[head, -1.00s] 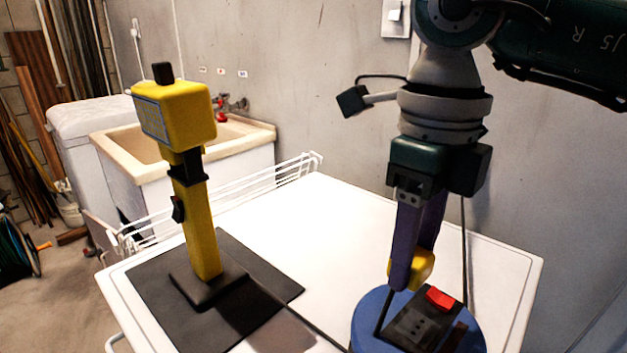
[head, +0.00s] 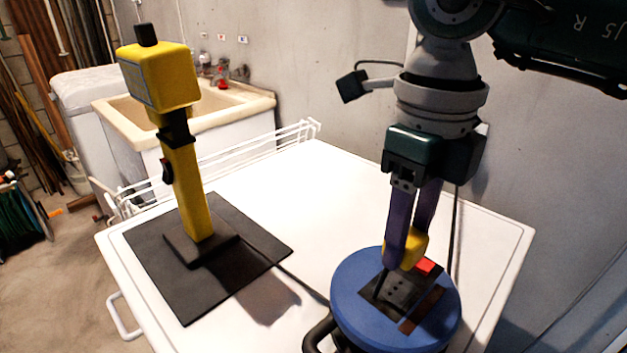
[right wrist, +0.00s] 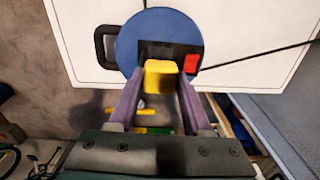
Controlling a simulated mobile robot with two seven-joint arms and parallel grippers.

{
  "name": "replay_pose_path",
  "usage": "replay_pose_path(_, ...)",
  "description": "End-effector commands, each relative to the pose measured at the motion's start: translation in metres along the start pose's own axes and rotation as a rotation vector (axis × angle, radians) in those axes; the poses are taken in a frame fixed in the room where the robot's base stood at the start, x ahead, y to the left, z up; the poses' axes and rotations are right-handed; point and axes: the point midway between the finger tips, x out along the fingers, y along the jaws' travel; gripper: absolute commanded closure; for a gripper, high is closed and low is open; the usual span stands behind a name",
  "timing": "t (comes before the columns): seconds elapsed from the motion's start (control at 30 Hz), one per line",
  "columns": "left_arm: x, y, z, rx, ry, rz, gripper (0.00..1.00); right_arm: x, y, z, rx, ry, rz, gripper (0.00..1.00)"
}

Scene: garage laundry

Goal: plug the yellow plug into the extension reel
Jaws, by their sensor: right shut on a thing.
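The yellow plug (head: 417,246) is held between the purple fingers of my right gripper (head: 408,258). The plug also shows in the right wrist view (right wrist: 161,80), between both fingertips. The extension reel (head: 350,303) has a round blue top with a dark socket panel (head: 393,292) and a red switch (head: 425,266). In the head view the plug overlaps the far side of the panel and part of the switch. In the right wrist view it covers part of the panel, beside the red switch (right wrist: 191,63). Its pins are hidden, and I cannot tell whether it touches the reel. My left gripper is out of view.
A yellow lamp-like device (head: 185,180) stands on a dark mat (head: 165,285) at the left of the white tabletop (head: 300,195). A dark cable runs from it toward the reel. A wall is close on the right, and a sink (head: 220,110) is behind.

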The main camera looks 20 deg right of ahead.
Motion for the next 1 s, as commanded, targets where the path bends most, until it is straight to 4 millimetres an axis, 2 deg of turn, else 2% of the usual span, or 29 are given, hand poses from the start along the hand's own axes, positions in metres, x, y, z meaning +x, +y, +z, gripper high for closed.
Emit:
replay_pose_path(0.1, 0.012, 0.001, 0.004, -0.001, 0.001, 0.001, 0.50, 0.015, 0.000, 0.000, 0.000, 0.000, 0.001, 1.00)
replay_pose_path(0.4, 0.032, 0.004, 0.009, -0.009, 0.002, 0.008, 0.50, 0.041, 0.000, 0.000, -0.001, 0.000, 0.001, 1.00)
replay_pose_path(1.0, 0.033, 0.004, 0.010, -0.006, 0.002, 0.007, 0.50, 0.043, 0.000, 0.000, -0.001, 0.000, 0.000, 1.00)
